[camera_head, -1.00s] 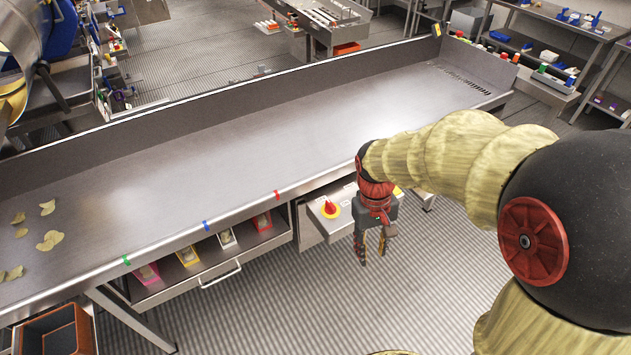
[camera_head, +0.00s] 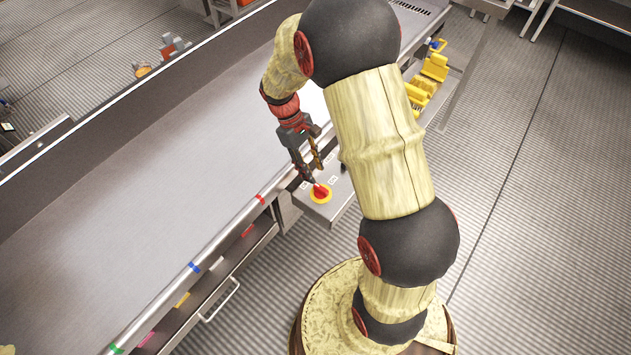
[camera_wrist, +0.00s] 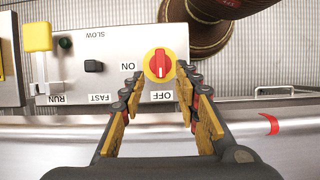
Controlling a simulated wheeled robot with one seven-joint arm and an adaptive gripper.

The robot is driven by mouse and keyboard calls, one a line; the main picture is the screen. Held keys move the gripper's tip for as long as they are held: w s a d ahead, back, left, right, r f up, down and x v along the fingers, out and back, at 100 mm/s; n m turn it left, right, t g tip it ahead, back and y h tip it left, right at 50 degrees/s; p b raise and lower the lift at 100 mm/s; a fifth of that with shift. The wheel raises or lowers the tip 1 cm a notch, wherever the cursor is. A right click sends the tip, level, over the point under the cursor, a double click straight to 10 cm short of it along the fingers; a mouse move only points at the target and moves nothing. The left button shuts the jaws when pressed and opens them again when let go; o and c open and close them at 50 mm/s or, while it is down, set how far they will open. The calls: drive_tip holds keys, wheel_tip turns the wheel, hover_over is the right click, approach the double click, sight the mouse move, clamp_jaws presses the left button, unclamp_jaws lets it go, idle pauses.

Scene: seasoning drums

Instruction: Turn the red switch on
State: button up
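The red switch (camera_head: 320,191) is a red knob on a yellow disc, on top of a grey control box (camera_head: 335,206) at the table's edge. In the wrist view the red switch (camera_wrist: 160,63) shows a white line pointing roughly up and down the picture, toward the OFF label (camera_wrist: 162,96). The ON label (camera_wrist: 128,67) is to its left. My gripper (camera_head: 311,176) is open, with its fingertips just beside the knob. In the wrist view my gripper (camera_wrist: 158,80) has its fingers apart, the knob beyond and between the tips. I cannot tell whether they touch it.
The long metal table (camera_head: 150,170) runs beside the box. A drawer handle (camera_head: 222,300) sticks out below it.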

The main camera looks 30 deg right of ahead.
sight(320, 187)
drive_tip(key=b+x, duration=0.2)
drive_tip(key=x, duration=0.5)
drive_tip(key=shift+f, duration=0.25)
drive_tip(key=shift+c, duration=0.2)
